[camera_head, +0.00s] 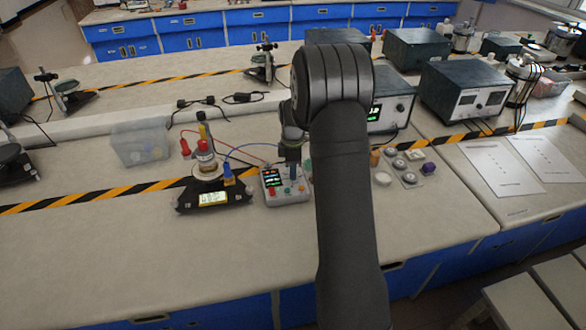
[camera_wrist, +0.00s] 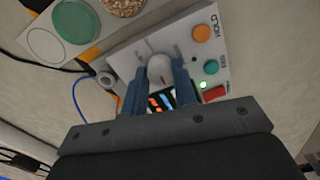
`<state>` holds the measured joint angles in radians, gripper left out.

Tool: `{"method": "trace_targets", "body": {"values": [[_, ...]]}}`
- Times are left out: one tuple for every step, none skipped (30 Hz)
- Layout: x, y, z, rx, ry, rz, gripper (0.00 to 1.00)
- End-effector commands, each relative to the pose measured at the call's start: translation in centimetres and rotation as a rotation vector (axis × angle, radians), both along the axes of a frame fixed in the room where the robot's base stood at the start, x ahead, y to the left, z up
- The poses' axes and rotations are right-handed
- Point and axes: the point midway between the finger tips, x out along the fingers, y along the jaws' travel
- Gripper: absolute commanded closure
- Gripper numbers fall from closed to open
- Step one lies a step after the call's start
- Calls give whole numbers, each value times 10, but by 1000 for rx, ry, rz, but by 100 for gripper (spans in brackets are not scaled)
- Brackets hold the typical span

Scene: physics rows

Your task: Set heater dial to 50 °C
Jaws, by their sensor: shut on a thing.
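The heater control box (camera_head: 284,195) is a small light-grey unit with a lit display, standing on the bench right of the black stand. In the wrist view its panel (camera_wrist: 198,43) shows a white round dial (camera_wrist: 161,70) with a red mark. My gripper (camera_wrist: 160,82) is shut on the dial, with one blue finger on each side. The display (camera_wrist: 160,102) is partly hidden between the fingers, and its reading cannot be made out. In the head view my gripper (camera_head: 292,170) reaches down onto the box from above.
A black stand (camera_head: 213,195) with a jar and red, yellow and blue plugs is just left of the box. Wires run to the box. Small metal weights (camera_head: 400,165) lie to the right, with power supplies behind.

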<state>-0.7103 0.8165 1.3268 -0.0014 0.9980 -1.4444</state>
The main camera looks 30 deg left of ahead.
Motion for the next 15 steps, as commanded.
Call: {"method": "trace_targets", "body": {"values": [[0,0,0,1,-1,-5,97],[0,0,0,1,-1,-10,97],[0,0,0,1,-1,-19,97],[0,0,0,1,-1,-27,97],[0,0,0,0,0,-38,97],[0,0,0,1,1,-53,97],[0,0,0,1,0,-67,97],[0,0,0,1,0,-84,97],[0,0,0,1,0,-107,97],[0,0,0,1,0,-126,97],[0,0,0,2,1,-148,97],[0,0,0,2,1,-179,97],[0,0,0,2,1,-204,97],[0,0,0,2,1,-229,97],[0,0,0,2,1,-265,97]]}}
